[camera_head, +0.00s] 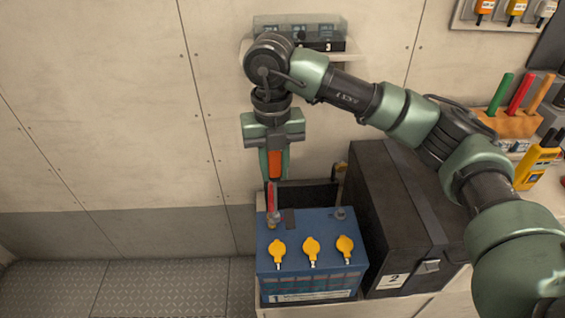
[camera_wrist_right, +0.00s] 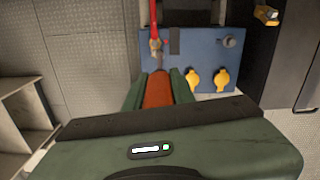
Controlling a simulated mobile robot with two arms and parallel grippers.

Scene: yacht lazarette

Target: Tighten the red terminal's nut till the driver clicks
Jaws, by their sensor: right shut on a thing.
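The blue battery (camera_head: 318,240) has three yellow caps (camera_head: 311,248) on its top. The red cable (camera_head: 271,196) runs to the red terminal (camera_head: 273,219) at the battery's left back corner; the terminal also shows in the right wrist view (camera_wrist_right: 156,47). My right gripper (camera_head: 275,172) is shut on the orange driver (camera_head: 275,163), which points down above that terminal. In the right wrist view the driver (camera_wrist_right: 158,88) is between the fingers, its thin tip close to the terminal. I cannot tell whether it touches the nut, which is too small to make out. My left gripper is not in view.
The other terminal (camera_head: 340,213) is at the battery's back right. A dark case (camera_head: 400,210) labelled 2 stands right beside the battery. A small shelf (camera_head: 370,52) is on the wall behind my arm. A tool holder (camera_head: 515,122) and yellow meter (camera_head: 537,165) are at right.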

